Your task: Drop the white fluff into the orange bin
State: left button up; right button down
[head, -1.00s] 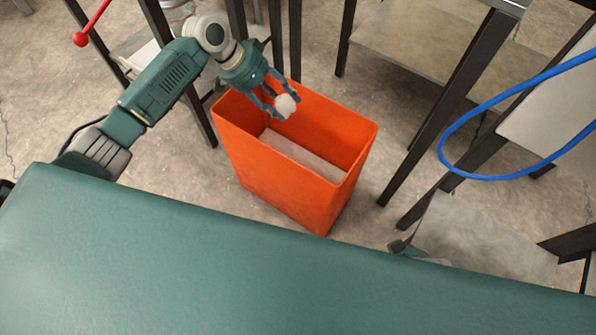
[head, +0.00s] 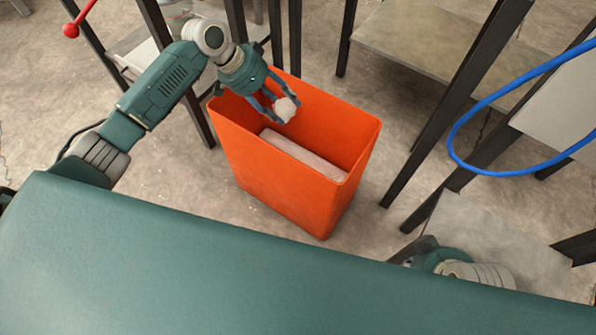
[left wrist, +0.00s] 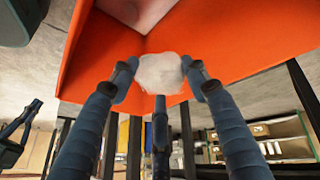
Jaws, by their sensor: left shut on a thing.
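The orange bin (head: 270,175) stands upright on the floor, open at the top, with a pale layer (head: 300,154) inside. My left gripper (head: 284,106) is shut on a small white fluff ball (head: 286,110), held over the bin's opening near its back left side. In the left wrist view the white fluff (left wrist: 160,72) sits between the fingertips, with the orange bin wall (left wrist: 235,45) behind it.
Dark metal table legs (head: 455,110) stand right of the bin, and others stand behind it. A blue hose loop (head: 450,140) hangs at the right. A red-knobbed lever (head: 71,30) is at the upper left. Bare floor surrounds the bin.

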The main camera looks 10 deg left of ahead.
pick_arm(q)
jog(key=o, duration=1)
jog(key=v, duration=1.2)
